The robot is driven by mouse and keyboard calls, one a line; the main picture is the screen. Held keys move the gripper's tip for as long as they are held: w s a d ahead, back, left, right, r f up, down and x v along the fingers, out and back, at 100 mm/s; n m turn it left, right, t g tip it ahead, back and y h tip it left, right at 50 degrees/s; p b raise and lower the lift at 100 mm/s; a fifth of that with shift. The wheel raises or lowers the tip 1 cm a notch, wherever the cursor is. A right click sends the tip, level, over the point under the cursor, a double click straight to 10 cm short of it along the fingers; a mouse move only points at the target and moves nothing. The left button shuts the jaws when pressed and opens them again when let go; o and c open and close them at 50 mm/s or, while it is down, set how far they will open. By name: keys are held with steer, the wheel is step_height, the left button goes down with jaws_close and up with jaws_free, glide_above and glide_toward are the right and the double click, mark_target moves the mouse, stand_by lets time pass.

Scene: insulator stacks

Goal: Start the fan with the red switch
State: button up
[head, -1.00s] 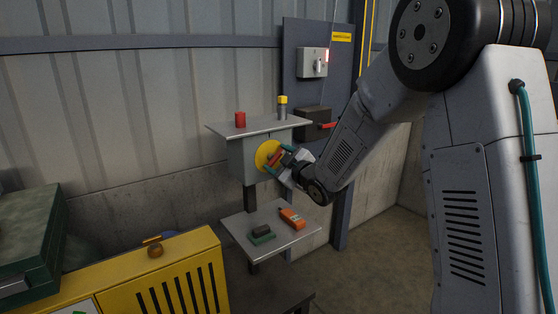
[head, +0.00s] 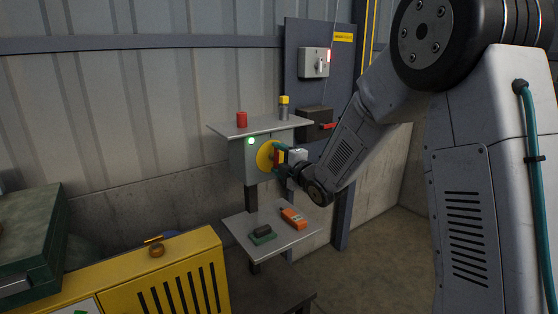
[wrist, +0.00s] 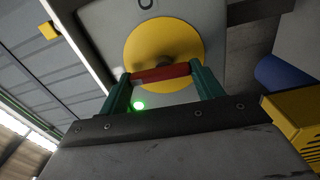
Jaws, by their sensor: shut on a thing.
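The red switch handle (wrist: 162,73) sits on a round yellow plate (wrist: 165,45) on the front of a grey box (head: 240,160). My gripper (head: 277,158) is at the box's front, its green fingers shut on the red handle. In the wrist view one finger is at each end of the handle, and my gripper (wrist: 162,80) also shows there. The handle stands about upright in the head view. A green lamp (head: 251,141) glows at the upper left of the box; it also shows in the wrist view (wrist: 138,106). No fan can be made out.
A shelf above the box (head: 262,125) holds a red cylinder (head: 242,119) and a yellow-capped one (head: 284,106). A lower shelf (head: 268,240) holds an orange device (head: 294,218) and a green block (head: 263,235). A yellow cabinet (head: 180,270) stands at lower left.

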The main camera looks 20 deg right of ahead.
steer(key=shift+a+n, duration=0.1)
steer(key=shift+n, duration=0.3)
steer(key=o, duration=1)
steer(key=v, duration=0.8)
steer(key=shift+w+a, duration=0.1)
